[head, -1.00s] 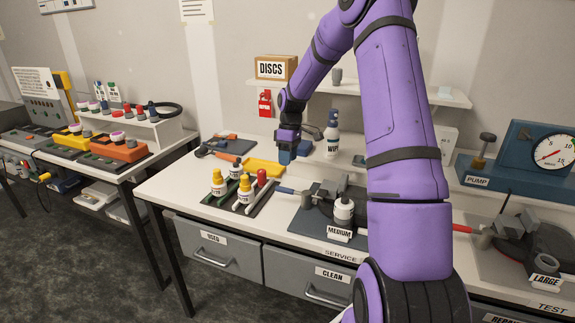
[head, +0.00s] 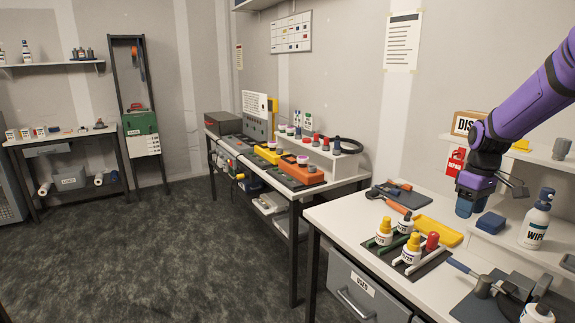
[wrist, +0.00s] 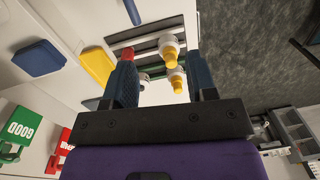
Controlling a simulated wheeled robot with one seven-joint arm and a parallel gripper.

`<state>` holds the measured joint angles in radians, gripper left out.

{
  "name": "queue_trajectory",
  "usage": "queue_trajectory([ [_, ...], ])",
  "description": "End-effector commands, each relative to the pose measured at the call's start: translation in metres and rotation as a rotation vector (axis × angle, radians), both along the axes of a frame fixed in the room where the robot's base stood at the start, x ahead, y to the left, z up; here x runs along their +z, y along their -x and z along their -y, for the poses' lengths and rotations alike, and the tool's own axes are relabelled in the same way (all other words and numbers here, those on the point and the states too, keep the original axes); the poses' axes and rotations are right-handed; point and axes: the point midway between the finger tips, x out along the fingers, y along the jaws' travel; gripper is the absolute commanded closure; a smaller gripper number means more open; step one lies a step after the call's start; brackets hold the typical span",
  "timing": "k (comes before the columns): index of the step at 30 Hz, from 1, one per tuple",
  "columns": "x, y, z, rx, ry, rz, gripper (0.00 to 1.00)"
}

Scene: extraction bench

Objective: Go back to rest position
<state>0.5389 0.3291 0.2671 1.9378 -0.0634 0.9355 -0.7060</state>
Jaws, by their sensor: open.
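My gripper (head: 466,206) hangs pointing down over the back of the white bench (head: 335,215), at the right of the head view. In the wrist view its two dark blue fingers (wrist: 162,80) stand apart with nothing held between them. White bottles with yellow caps (head: 383,232) stand in a dark rack in front of and left of it. They also show beyond the fingers in the wrist view (wrist: 168,48). A yellow tray (head: 437,232) lies just left of the gripper, and a blue block (head: 490,222) lies to its right.
A WIPE bottle (head: 536,220) and a grey tool on a dark mat stand to the right. A DISCS box (head: 465,123) sits on the wall shelf behind. A second bench (head: 290,190) with orange and yellow units stands to the left. The dark floor (head: 180,250) is open.

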Motion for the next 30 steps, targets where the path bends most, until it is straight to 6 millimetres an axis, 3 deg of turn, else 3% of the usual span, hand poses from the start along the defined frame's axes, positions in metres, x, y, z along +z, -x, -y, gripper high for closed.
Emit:
queue_trajectory([
  [1, 0.016, 0.008, -0.011, -0.011, 0.02, 0.017, 0.48],
  [6, 0.056, 0.039, -0.043, -0.069, 0.066, 0.067, 0.48],
  [15, 0.111, 0.105, -0.091, -0.178, 0.109, 0.179, 0.48],
  [22, 0.137, 0.162, -0.121, -0.263, 0.102, 0.274, 0.48],
  [30, 0.15, 0.231, -0.145, -0.363, 0.05, 0.384, 0.48],
])
